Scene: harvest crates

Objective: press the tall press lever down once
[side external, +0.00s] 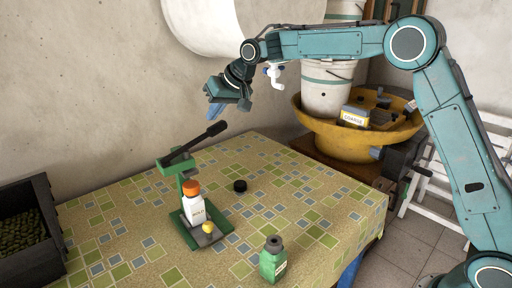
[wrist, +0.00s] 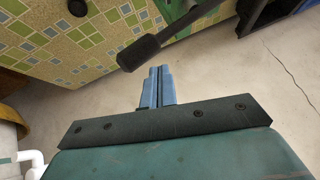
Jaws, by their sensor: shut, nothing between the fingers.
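The tall press stands on the tiled tabletop, with a green frame (side external: 180,169) and a long dark lever (side external: 198,143) that slants up to the right and ends in a black grip. The lever grip (wrist: 139,53) also shows in the wrist view, just beyond my fingertips and slightly left. My gripper (side external: 212,114) is shut and empty, with blue fingers pointing down, above the lever's end and apart from it. In the wrist view the shut fingers (wrist: 158,72) sit side by side. A white bottle with an orange cap (side external: 194,204) stands at the press base.
A yellow ball (side external: 208,227) lies by the bottle. A black round cap (side external: 240,186) and a green bottle (side external: 273,260) are on the table (side external: 310,215). A dark crate (side external: 40,240) stands left; a yellow basin (side external: 345,140) is behind. The table's right side is clear.

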